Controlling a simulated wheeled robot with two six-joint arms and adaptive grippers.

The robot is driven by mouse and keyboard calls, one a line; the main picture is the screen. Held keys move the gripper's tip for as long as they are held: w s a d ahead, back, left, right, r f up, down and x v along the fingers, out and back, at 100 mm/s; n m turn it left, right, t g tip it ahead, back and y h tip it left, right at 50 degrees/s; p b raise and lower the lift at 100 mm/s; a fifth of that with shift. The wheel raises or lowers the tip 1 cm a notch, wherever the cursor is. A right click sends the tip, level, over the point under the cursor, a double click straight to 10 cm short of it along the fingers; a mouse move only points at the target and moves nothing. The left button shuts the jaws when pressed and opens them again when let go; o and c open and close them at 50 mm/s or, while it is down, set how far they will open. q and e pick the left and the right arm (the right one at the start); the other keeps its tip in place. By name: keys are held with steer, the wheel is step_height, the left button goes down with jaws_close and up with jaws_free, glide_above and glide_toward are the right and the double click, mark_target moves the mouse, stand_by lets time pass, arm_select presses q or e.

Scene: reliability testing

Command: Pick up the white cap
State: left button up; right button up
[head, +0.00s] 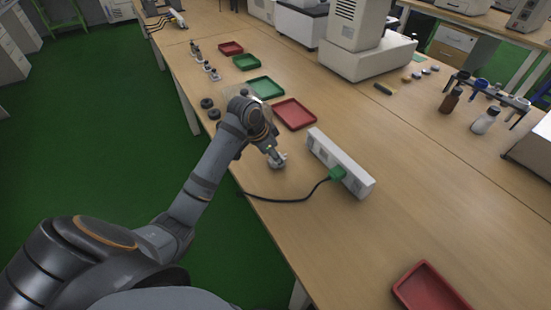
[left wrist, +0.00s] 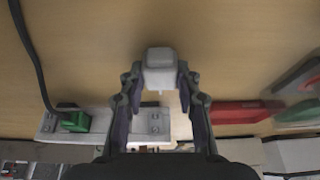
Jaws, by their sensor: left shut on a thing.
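The white cap (left wrist: 160,62) is a small pale block with rounded edges, seen between the fingertips of my left gripper (left wrist: 158,82) in the left wrist view. The gripper is shut on it. In the head view my left gripper (head: 277,159) points down close to the table, left of the white power strip. The cap is small and partly hidden by the fingers there, so I cannot tell whether it touches the table. My right gripper is not in view.
The white power strip (head: 340,162) holds a green plug (head: 337,173), its black cable (head: 285,200) curving toward the table edge. A red tray (head: 294,114) and a green tray (head: 265,88) lie beyond the gripper. Another red tray (head: 428,290) is at front right. The table between is clear.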

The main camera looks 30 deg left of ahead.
arm_select(q)
step_height(320, 180, up, 3)
steer(key=shift+f, duration=0.15)
steer(key=s+d+r+p, duration=0.2)
steer(key=s+d+r, duration=0.1)
steer(key=s+r, duration=0.7)
steer(key=shift+s+d, duration=0.35)
steer(key=shift+s, duration=1.45)
steer(key=shift+w, duration=0.15)
